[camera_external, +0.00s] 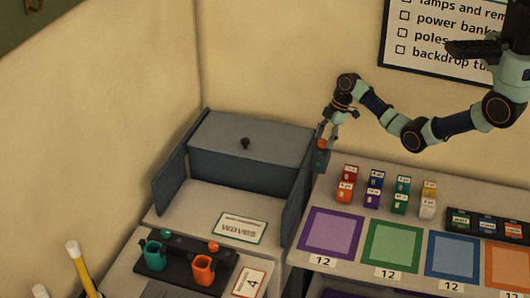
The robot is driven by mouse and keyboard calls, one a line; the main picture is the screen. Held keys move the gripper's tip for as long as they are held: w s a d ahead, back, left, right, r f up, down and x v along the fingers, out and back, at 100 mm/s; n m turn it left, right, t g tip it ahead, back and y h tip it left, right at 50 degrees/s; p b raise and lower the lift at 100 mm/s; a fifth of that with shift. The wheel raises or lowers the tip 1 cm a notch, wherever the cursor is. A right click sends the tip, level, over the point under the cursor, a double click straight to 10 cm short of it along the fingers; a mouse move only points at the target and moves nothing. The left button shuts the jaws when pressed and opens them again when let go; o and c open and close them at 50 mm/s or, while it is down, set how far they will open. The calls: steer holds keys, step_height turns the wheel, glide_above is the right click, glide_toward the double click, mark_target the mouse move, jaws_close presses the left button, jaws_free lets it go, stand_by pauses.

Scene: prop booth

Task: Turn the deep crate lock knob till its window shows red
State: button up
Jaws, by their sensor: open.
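A grey-blue box-like unit (210,165), which looks like the deep crate, stands at the left with side panels. A small black knob (245,143) sits on its slanted face. At its right side is a small dark block (320,160) with an orange-red part (322,144) on top; this may be the lock. My gripper (328,138) points down, open, right at this orange-red part. I cannot tell whether the fingers touch it or stand around it. No lock window is clear enough to read, so its colour cannot be told.
Several small coloured blocks (374,188) stand on the right table behind coloured squares (330,230). A black tray (490,226) lies further right. Teal (154,255) and orange (203,270) cups stand on a dark holder at the front left. A white card (239,228) lies before the crate.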

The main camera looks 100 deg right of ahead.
steer(key=shift+w+f, duration=0.15)
steer(key=shift+f, duration=0.15)
steer(key=c, duration=1.1)
steer(key=shift+r, duration=0.1)
steer(key=shift+r+m+p, duration=0.1)
steer(key=shift+m+p, duration=0.2)
steer(key=shift+p, duration=0.25)
steer(key=m+h+p, duration=0.1)
steer(key=p, duration=0.1)
steer(key=shift+a+r+m+p, duration=0.1)
steer(key=shift+r+m+p, duration=0.05)
steer(key=shift+m+p, duration=0.25)
steer(key=m+h+p, duration=0.1)
steer(key=m+p, duration=0.1)
steer(key=m+h+p, duration=0.1)
steer(key=m+p, duration=0.2)
steer(key=shift+a, duration=0.1)
steer(key=m+p, duration=0.1)
steer(key=m, duration=0.1)
steer(key=m+g+h+p, duration=0.1)
steer(key=m, duration=0.1)
steer(key=shift+w+m+h+p, duration=0.15)
steer(key=shift+m+h+p, duration=0.15)
steer(key=shift+p, duration=0.1)
steer(key=shift+f+m+g+h+p, duration=0.2)
steer(key=shift+m+g, duration=0.1)
steer(key=shift+m, duration=0.65)
steer(key=shift+f+m+g+h+p, duration=0.1)
steer(key=shift+m+g+h+p, duration=0.15)
steer(key=shift+m, duration=0.7)
